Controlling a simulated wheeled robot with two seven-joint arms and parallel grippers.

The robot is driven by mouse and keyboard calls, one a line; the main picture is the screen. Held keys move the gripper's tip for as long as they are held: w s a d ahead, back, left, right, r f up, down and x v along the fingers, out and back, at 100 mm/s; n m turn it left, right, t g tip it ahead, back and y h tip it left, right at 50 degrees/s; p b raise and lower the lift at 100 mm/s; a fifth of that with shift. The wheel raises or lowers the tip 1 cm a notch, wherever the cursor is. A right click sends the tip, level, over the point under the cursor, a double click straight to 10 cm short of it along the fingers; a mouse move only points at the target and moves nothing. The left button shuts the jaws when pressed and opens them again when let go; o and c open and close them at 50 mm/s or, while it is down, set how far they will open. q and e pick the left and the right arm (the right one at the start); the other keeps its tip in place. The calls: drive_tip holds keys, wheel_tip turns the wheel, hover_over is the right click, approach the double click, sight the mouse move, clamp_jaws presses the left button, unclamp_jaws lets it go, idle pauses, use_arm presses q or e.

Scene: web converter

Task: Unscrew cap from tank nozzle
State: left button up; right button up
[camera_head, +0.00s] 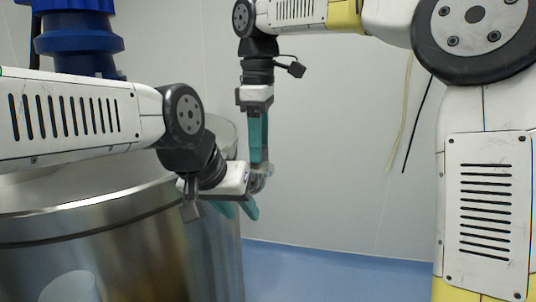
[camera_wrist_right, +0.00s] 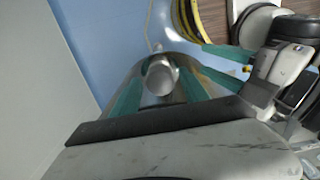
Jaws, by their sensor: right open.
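A shiny steel tank (camera_head: 150,230) stands at the left in the head view. A round grey metal end, which looks like the cap (camera_wrist_right: 161,76), lies between the fingers of my right gripper (camera_wrist_right: 155,88) in the right wrist view, with a gap at the sides. In the head view my right gripper (camera_head: 262,168) points down with teal fingers, open. A small shiny piece shows at its tips, partly hidden by my left gripper (camera_head: 243,209). My left gripper is just below, its teal fingers apart and apparently empty. The nozzle is not clearly seen.
A blue fitting (camera_head: 78,35) rises above the tank at the upper left. A pale wall (camera_head: 330,150) stands behind, with a cream hose (camera_head: 402,110) and a black cable hanging on it. The blue floor (camera_head: 320,275) is clear at the lower right.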

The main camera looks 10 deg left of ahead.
drive_tip(key=shift+m, duration=0.7)
drive_tip(key=m, duration=0.3)
drive_tip(key=shift+m, duration=0.5)
drive_tip(key=m, duration=0.4)
clamp_jaws()
drive_tip(key=n, duration=0.4)
